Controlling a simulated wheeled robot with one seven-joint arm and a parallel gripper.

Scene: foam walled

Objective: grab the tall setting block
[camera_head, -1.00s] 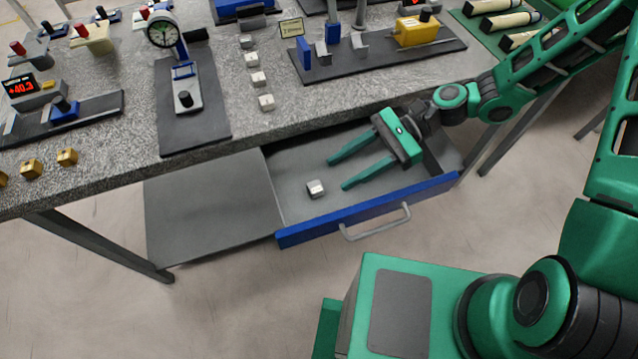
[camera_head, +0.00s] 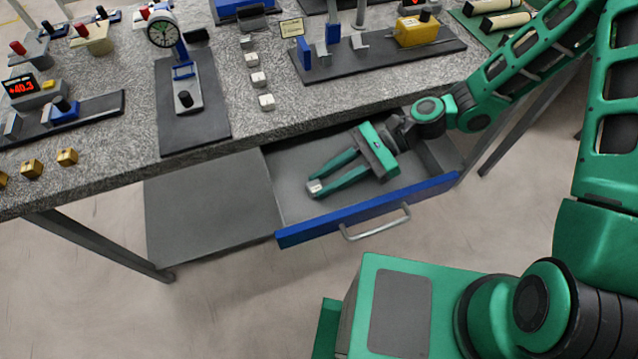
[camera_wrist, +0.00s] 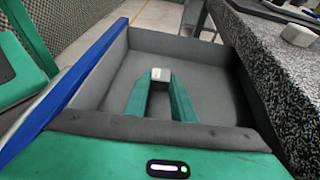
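A small pale grey-white setting block (camera_head: 315,187) sits in the open drawer, near its left end. It is the only block seen in the drawer. My gripper (camera_head: 313,186) reaches down into the drawer from the right, its two long green fingers on either side of the block. The fingers look closed against the block's sides at their tips. In the wrist view the block (camera_wrist: 161,74) shows between the fingertips (camera_wrist: 160,80), with no clear gap on either side. The block's lower part is hidden, and it appears still at the drawer floor.
The drawer's blue front (camera_head: 370,209) with its handle (camera_head: 376,224) lies on the near side. The granite top (camera_head: 300,115) overhangs the drawer's back. Several similar white blocks (camera_head: 258,79) stand in a row on it. A dial gauge stand (camera_head: 180,70) is to their left.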

